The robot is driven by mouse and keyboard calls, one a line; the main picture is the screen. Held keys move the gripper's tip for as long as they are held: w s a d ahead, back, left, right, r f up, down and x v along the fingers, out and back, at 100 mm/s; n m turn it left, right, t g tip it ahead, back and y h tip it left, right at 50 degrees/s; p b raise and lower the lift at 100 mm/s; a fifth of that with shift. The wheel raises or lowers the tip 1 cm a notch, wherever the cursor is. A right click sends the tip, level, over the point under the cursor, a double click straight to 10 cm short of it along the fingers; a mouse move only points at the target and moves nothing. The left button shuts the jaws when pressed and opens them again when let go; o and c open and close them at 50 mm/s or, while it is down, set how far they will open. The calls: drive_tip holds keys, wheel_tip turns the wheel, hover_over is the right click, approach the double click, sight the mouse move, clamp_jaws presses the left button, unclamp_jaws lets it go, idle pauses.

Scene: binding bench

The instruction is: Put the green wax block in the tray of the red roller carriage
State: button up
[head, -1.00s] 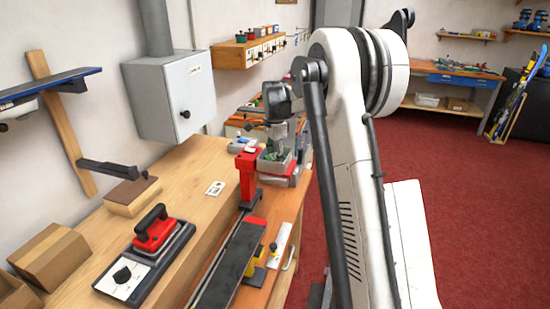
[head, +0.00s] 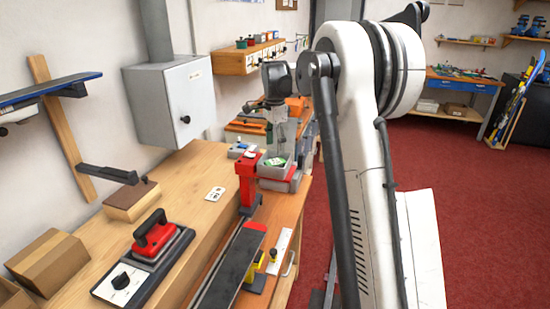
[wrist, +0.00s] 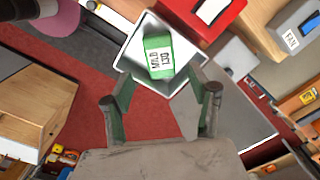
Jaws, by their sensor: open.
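The green wax block (wrist: 158,57), with a white lettered label, lies inside the grey tray (wrist: 131,48) in the wrist view. In the head view the block (head: 276,161) shows small inside the tray (head: 273,172), above a red part of the roller carriage (head: 288,185). My gripper (wrist: 164,97) is open and empty, its two fingers apart at the near side of the tray. In the head view my gripper (head: 280,142) hangs above the tray, clear of the block. Much of the carriage below the tray is hidden.
A red upright clamp (head: 247,180) stands just left of the tray. A small grey box (head: 241,151) sits behind it. A black and red iron (head: 153,238) stands on the bench at front left. A grey cabinet (head: 170,105) is on the wall. The red floor is open at right.

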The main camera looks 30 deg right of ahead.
sight(275, 162)
drive_tip(key=s+a+r+n+t, duration=0.2)
drive_tip(key=s+a+r+n, duration=0.3)
drive_tip(key=s+a+r, duration=0.4)
drive_tip(key=s+a+r+n+t, duration=0.2)
drive_tip(key=s+a+n, duration=0.25)
drive_tip(key=s, duration=0.65)
drive_tip(key=s+a+f+n+t, duration=0.1)
drive_tip(key=s+a+f+n, duration=0.3)
drive_tip(key=s, duration=0.5)
drive_tip(key=s+a+f+n+t, duration=0.2)
drive_tip(key=s+a+f+n, duration=0.2)
drive_tip(key=s, duration=0.6)
wheel_tip(275, 162, down, 2)
drive_tip(key=shift+a+f+n, duration=0.1)
drive_tip(key=shift+a+n, duration=0.05)
drive_tip(key=shift+n, duration=0.2)
